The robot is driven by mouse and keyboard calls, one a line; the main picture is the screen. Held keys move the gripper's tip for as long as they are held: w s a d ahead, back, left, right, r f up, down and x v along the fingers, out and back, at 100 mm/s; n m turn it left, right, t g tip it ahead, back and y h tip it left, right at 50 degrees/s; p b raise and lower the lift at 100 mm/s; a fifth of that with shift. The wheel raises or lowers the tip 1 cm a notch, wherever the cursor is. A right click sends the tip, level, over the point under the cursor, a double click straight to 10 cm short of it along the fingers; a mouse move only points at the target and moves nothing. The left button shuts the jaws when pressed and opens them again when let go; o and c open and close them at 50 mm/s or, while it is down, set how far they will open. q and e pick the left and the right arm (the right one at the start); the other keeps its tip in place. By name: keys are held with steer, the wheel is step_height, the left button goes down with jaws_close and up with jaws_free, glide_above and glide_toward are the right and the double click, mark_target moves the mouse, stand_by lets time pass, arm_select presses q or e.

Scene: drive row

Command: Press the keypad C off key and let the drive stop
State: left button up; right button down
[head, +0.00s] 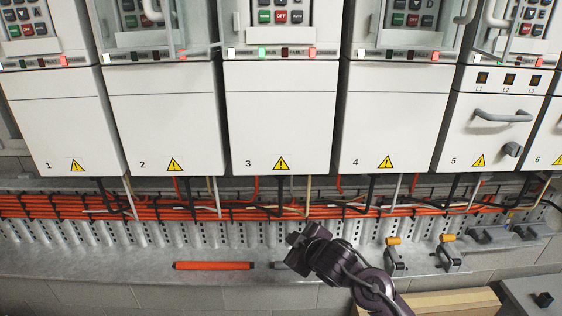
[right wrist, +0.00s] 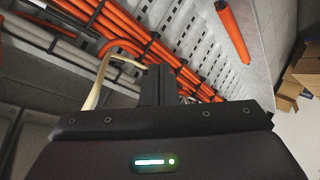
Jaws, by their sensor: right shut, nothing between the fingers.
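The drive keypad on cabinet 3 (head: 280,16) is at the top middle of the head view, cut off by the frame edge. It has a green key, a red OFF key (head: 281,16) and an AUTO key. The lamp strip under keypad 3 shows a lit green lamp (head: 262,52) and a red lamp (head: 312,52). My right gripper (head: 296,240) is low in front of the cable tray, well below the keypad, shut and empty. Its closed fingers (right wrist: 157,84) show in the right wrist view. My left gripper is out of view.
An orange-red tube (head: 213,265) lies on the metal ledge beside my right gripper. Orange cables (head: 60,205) run under the cabinets. Orange-handled clamps (head: 394,255) stand at right. Grey handles (head: 500,115) stick out from cabinet 5. Open covers flank neighbouring keypads. Cardboard boxes (head: 455,303) are below.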

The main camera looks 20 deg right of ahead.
steer(key=s+a+r+n+t+y, duration=0.2)
steer(key=s+r+n, duration=0.2)
steer(key=r, duration=1.2)
steer(key=s+a+r+n+t+y+p, duration=0.1)
steer(key=s+r+n+t+y, duration=0.1)
steer(key=r+n, duration=0.8)
steer(key=s+a+r+n+t+y, duration=0.2)
steer(key=s+r+n+y, duration=0.2)
steer(key=r, duration=1.9)
steer(key=s+n, duration=0.2)
steer(key=s, duration=0.1)
steer(key=shift+a+n+p, duration=0.35)
steer(key=shift+n+p, duration=0.05)
steer(key=shift+w, duration=0.15)
